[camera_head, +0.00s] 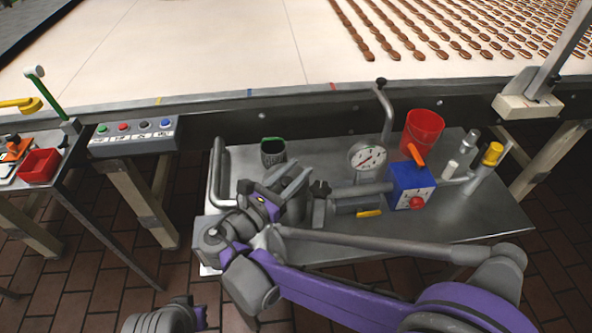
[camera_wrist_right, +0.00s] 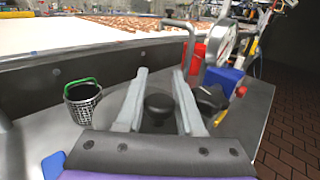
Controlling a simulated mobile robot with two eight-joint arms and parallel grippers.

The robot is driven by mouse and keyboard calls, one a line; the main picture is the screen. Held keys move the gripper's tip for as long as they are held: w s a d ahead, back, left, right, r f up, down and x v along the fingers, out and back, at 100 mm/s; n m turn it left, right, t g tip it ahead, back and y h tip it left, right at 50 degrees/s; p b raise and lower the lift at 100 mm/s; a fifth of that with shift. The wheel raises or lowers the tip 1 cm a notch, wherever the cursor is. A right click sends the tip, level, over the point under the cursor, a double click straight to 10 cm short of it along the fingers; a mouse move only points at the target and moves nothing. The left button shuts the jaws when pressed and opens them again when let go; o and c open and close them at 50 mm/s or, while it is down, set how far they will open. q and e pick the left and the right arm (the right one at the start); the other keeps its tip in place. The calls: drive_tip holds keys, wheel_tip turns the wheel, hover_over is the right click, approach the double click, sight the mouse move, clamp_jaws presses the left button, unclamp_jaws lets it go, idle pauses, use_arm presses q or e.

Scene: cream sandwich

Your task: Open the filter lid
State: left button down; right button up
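My right gripper (camera_head: 296,178) is over the left part of the metal bench in the head view. In the right wrist view its two grey fingers (camera_wrist_right: 160,74) are apart. A round black knob (camera_wrist_right: 158,106) shows between them; I cannot tell whether they touch it. A dark star-shaped knob (camera_head: 320,188) is just right of the gripper, at the left end of a grey horizontal cylinder housing (camera_head: 362,197). The star knob also shows right of the fingers in the wrist view (camera_wrist_right: 211,98). The filter lid cannot be clearly made out, as my gripper and arm cover that area.
A dark mesh basket with a green rim (camera_head: 272,152) stands behind the gripper. A pressure gauge (camera_head: 367,160), blue box (camera_head: 411,186) and red bucket (camera_head: 422,133) stand to the right. A conveyor (camera_head: 230,50) runs behind the bench. The bench's right front is clear.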

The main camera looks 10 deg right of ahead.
clamp_jaws()
idle(1.1)
